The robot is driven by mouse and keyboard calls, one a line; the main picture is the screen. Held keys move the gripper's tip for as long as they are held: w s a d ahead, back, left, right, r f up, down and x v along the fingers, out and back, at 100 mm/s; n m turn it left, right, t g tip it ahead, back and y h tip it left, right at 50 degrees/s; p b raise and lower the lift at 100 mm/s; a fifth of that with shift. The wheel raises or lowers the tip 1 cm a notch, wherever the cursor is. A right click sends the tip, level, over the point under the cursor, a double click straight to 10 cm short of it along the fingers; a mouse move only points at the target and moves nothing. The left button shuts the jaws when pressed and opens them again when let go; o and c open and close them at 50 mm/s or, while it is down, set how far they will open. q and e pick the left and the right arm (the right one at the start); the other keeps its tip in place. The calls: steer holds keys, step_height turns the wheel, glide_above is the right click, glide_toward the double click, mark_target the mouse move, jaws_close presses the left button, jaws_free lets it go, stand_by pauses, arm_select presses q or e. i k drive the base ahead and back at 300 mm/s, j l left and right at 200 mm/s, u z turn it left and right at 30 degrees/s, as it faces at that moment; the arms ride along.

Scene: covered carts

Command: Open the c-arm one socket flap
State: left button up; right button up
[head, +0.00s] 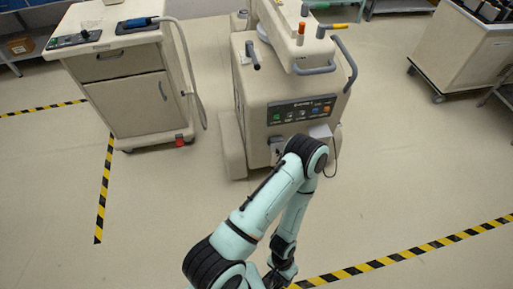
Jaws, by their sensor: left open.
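The C-arm unit (263,90) is a beige wheeled machine at the top centre, with a dark control panel (300,111) on its front. Below the panel is a small grey fitting (276,143), perhaps the socket flap; it is too small to tell whether it is open. A pale box (321,132) with a hanging cable sits to its right. My left arm crosses in front and hides part of the lower front. My left gripper (277,279) points down at the bottom edge, open and well apart from the unit; its tips are hard to see. My right gripper is out of view.
A beige drawer cart (126,92) with a hanging hose stands at the left. Another cart (465,55) stands at the upper right. Yellow-black tape (410,252) marks the floor. The floor right of my arm is clear.

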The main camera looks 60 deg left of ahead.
mark_target(277, 146)
steer(key=u, duration=1.75)
steer(key=i+j+u, duration=0.1)
steer(key=u, duration=0.15)
steer(key=i+j, duration=0.1)
steer(key=i, duration=0.2)
steer(key=i+j, duration=0.1)
steer(key=i, duration=0.2)
